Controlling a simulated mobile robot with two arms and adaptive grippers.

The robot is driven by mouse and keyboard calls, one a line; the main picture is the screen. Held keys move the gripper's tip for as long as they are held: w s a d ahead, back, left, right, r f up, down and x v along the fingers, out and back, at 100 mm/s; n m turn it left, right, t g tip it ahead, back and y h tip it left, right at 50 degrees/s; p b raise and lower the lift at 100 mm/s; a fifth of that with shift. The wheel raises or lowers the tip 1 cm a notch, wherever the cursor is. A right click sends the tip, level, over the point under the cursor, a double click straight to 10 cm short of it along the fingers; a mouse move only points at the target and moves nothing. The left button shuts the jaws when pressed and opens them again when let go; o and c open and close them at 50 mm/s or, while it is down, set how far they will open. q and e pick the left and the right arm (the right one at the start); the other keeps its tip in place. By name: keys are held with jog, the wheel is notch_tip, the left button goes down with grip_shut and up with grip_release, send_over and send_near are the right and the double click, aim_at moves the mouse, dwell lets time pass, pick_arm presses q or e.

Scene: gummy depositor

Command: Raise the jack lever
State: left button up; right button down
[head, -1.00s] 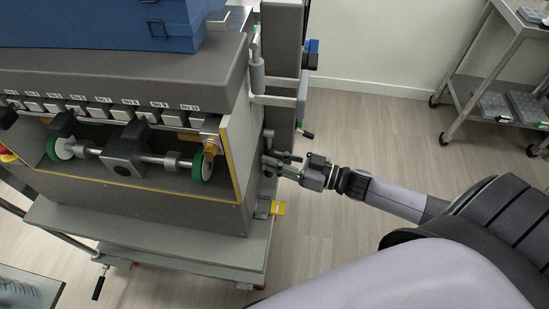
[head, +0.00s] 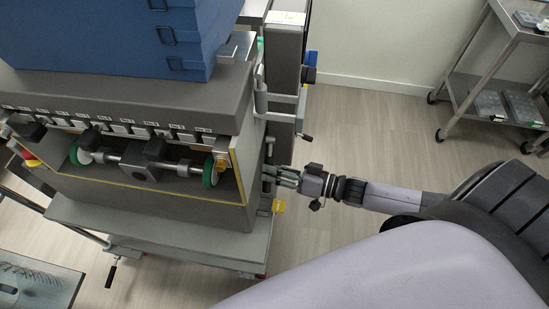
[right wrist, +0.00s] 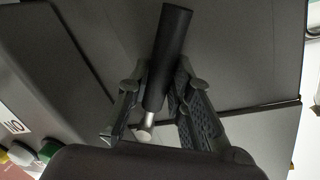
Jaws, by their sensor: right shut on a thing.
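The jack lever shows in the right wrist view as a black cylindrical grip (right wrist: 167,58) on a short silver rod, standing tilted between the fingers. My right gripper (right wrist: 160,95) is shut on this grip, with a finger on each side of it. In the head view my right gripper (head: 275,176) reaches in from the right to the right side of the depositor machine (head: 150,205). The lever is hard to make out there. My left gripper is not in view.
A yellow pedal (head: 279,206) sits just below my right gripper. A bracket with a small crank handle (head: 304,137) sticks out above it. Blue bins (head: 120,40) stand on the machine. A metal cart (head: 468,95) stands at the back right. The floor between is clear.

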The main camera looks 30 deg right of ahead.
jog(key=r+m+p, duration=0.1)
jog(key=s+a+r+m+p, duration=0.1)
jog(key=shift+s+m+g+p, duration=0.2)
jog(key=shift+m+g+p, duration=0.1)
jog(key=shift+p, duration=0.1)
jog(key=shift+s+a+r+m+g+p, duration=0.2)
jog(key=shift+s+r+m+g+p, duration=0.1)
jog(key=shift+r+m+p, duration=0.3)
jog(key=m, duration=0.1)
jog(key=r+m+p, duration=0.1)
jog(key=s+r+m+g+p, duration=0.1)
jog(key=m, duration=0.1)
jog(key=shift+a, duration=0.3)
jog(key=shift+s, duration=0.15)
jog(key=c, duration=1.8)
grip_release()
jog(key=shift+c, duration=0.2)
jog(key=o, duration=0.4)
jog(key=shift+d+r, duration=0.1)
jog(key=shift+r, duration=0.05)
jog(key=shift+w+r, duration=0.1)
jog(key=shift+w, duration=0.1)
